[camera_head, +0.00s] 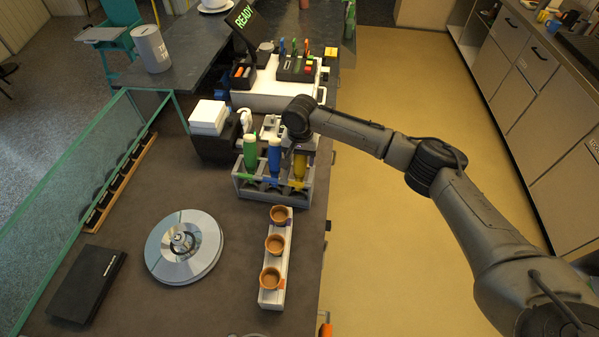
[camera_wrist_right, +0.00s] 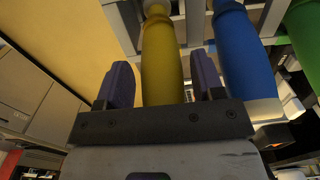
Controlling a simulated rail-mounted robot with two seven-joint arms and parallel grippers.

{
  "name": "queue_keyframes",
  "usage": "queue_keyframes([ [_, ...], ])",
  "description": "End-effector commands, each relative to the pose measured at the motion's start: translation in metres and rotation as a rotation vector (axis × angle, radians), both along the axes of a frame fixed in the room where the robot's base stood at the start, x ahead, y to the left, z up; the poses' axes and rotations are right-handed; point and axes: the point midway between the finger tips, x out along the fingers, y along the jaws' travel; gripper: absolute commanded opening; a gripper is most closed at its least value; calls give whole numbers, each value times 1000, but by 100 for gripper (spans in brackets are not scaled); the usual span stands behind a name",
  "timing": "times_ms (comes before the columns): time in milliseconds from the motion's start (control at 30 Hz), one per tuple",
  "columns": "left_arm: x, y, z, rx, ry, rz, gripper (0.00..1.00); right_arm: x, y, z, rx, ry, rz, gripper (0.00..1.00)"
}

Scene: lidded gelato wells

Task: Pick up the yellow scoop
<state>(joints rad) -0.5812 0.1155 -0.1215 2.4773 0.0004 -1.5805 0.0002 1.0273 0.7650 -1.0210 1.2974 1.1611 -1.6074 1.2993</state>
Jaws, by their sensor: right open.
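The yellow scoop (camera_head: 299,168) stands upright at the right end of a grey rack (camera_head: 262,192), beside the blue scoop (camera_head: 274,158) and the green scoop (camera_head: 250,152). My right gripper (camera_head: 294,146) is over the rack at the yellow scoop, its fingers mostly hidden by the arm in the head view. In the right wrist view, the yellow handle (camera_wrist_right: 162,55) lies between the two purple fingers. They are apart, with a gap visible on each side of the handle. The blue handle (camera_wrist_right: 240,55) is just right of the right finger. My left gripper is not in view.
A holder with several orange-brown cups (camera_head: 274,244) stands in front of the rack. A round metal lid (camera_head: 168,262) lies to its left, and a black book-like object (camera_head: 88,285) further left. A white machine (camera_head: 262,98) stands behind. The counter between the lid and rack is clear.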

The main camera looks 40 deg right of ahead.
Motion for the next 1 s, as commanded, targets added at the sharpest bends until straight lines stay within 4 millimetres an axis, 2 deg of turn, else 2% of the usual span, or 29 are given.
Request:
queue_keyframes([
  [67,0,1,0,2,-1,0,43,0,0,0,0,0,0,60],
  [700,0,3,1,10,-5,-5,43,0,0,1,1,-1,0,0],
  [1000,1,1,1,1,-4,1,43,0,0,1,1,-1,0,0],
])
